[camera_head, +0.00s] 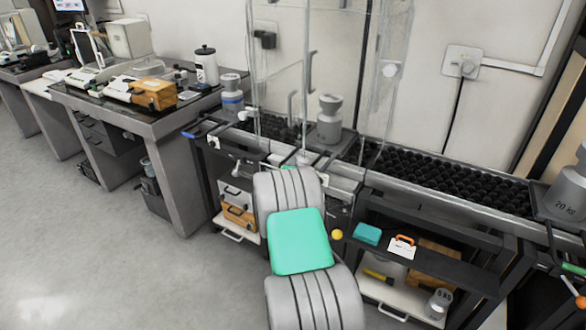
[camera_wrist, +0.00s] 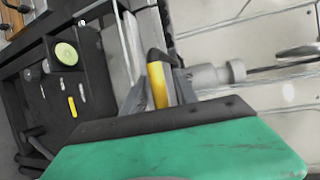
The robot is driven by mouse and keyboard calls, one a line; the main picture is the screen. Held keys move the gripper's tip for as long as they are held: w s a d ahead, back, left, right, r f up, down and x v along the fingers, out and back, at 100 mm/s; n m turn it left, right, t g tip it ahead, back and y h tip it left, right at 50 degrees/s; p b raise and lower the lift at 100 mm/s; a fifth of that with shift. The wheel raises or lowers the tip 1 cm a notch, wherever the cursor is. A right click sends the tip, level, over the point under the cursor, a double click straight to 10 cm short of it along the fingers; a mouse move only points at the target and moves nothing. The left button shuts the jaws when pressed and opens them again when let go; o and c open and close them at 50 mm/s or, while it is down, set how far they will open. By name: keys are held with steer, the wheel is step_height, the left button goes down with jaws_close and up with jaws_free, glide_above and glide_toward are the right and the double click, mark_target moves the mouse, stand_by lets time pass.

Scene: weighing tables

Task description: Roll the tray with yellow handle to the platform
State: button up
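In the wrist view a yellow handle (camera_wrist: 159,88) with a black end sits between the two grey fingers of my gripper (camera_wrist: 168,88). The fingers stand close together and appear shut on it. In the head view a grey weight (camera_head: 329,120) stands on a dark tray (camera_head: 348,143) at the roller conveyor, beside clear panels. My arm hides my gripper and the yellow handle there. I cannot tell for sure which surface is the platform.
A roller conveyor (camera_head: 440,180) runs right to a 20 kg weight (camera_head: 566,195). At left are a blue-banded weight (camera_head: 232,97), a blue handle (camera_head: 190,135) and a desk (camera_head: 172,128). A shelf below holds a teal box (camera_head: 367,233). Floor at left is clear.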

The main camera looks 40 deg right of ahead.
steer(key=v, duration=0.7)
steer(key=shift+s, duration=0.15)
steer(key=shift+a, duration=0.15)
steer(key=shift+r, duration=0.15)
